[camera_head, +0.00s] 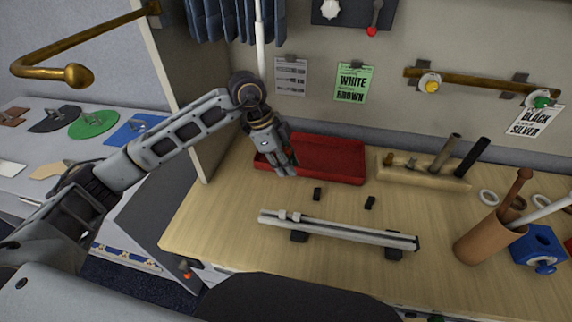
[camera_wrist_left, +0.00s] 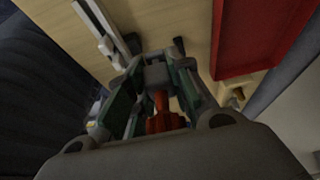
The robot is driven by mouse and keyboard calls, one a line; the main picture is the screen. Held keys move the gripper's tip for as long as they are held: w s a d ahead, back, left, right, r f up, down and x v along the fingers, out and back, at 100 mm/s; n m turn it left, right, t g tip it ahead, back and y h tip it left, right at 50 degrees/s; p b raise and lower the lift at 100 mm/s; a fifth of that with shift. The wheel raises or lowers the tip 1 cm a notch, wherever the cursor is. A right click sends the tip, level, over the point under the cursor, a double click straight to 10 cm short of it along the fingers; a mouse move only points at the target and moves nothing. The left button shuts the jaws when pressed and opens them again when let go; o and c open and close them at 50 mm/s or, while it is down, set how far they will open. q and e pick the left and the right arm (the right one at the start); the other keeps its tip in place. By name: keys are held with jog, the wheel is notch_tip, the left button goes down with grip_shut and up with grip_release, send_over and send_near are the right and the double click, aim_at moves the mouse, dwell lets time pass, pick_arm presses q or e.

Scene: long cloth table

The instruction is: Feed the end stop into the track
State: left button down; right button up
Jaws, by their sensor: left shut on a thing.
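The track (camera_head: 345,232) is a long pale rail on dark supports near the table's front edge, with a small pale piece (camera_head: 290,215) at its left end. It also shows at the upper left in the left wrist view (camera_wrist_left: 92,22). My left gripper (camera_head: 285,168) points down over the left part of the red tray, behind and above the track's left end. In the left wrist view its fingers (camera_wrist_left: 156,85) are closed around a small grey block (camera_wrist_left: 156,74), which appears to be the end stop; the fingers partly hide it. My right gripper is not in view.
Two small black blocks (camera_head: 317,193) (camera_head: 370,202) stand between the red tray (camera_head: 335,160) and the track. A wooden holder with pegs (camera_head: 425,172), a brown cup (camera_head: 482,242) and a blue box (camera_head: 538,248) are at the right. The table left of the track is clear.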

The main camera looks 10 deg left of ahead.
pick_arm(q)
jog(key=shift+f, duration=0.15)
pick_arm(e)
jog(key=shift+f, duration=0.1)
